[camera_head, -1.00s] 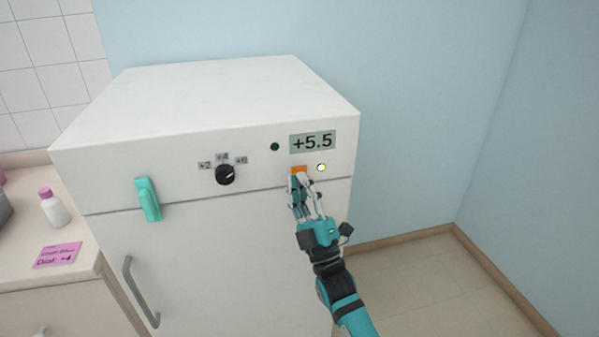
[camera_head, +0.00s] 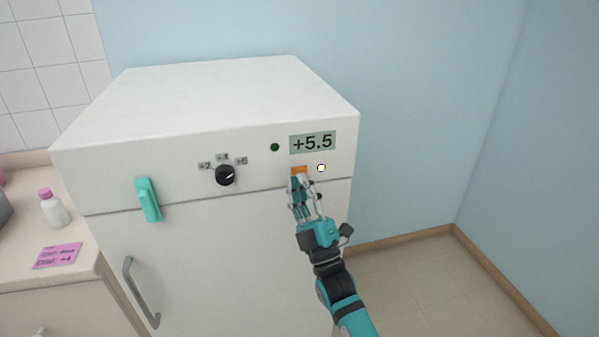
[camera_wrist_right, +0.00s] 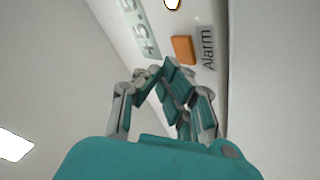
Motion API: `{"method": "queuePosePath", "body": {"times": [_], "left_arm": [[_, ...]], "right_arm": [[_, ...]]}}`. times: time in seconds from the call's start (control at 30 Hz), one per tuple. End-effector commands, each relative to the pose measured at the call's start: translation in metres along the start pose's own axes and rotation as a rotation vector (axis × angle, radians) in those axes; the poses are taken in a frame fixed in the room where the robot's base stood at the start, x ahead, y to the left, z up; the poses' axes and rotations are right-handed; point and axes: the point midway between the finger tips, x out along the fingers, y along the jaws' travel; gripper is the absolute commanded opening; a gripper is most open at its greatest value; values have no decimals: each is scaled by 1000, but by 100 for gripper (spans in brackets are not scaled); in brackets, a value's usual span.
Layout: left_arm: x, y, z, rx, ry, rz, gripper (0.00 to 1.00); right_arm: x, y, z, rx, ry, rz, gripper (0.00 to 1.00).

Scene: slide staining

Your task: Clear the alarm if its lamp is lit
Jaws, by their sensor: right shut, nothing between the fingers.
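The white fridge (camera_head: 200,240) has a front panel with an orange button (camera_head: 299,171). In the right wrist view the orange button (camera_wrist_right: 183,49) sits beside an "Alarm" label (camera_wrist_right: 208,49). A round lamp (camera_head: 321,168) right of the button is bright, whitish-yellow; it also shows at the top of the right wrist view (camera_wrist_right: 172,4). The display (camera_head: 312,142) reads +5.5. My right gripper (camera_head: 298,180) is shut and empty, its fingertips just below the button; I cannot tell whether they touch it. My left gripper is not in view.
A black dial (camera_head: 226,175) marked +2, +4, +6 and a dark green lamp (camera_head: 275,147) are on the panel. A teal latch (camera_head: 148,200) and a grey door handle (camera_head: 140,292) are left. A counter holds a bottle (camera_head: 54,208) and a pink note (camera_head: 58,256).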

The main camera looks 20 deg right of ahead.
Motion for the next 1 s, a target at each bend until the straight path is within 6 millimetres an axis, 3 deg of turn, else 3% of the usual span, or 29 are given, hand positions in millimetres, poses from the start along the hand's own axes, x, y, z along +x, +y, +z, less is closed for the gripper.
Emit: {"method": "queuePosePath", "body": {"times": [1.0], "left_arm": [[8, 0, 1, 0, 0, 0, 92]], "right_arm": [[9, -6, 6, 0, 0, 1, 0]]}}
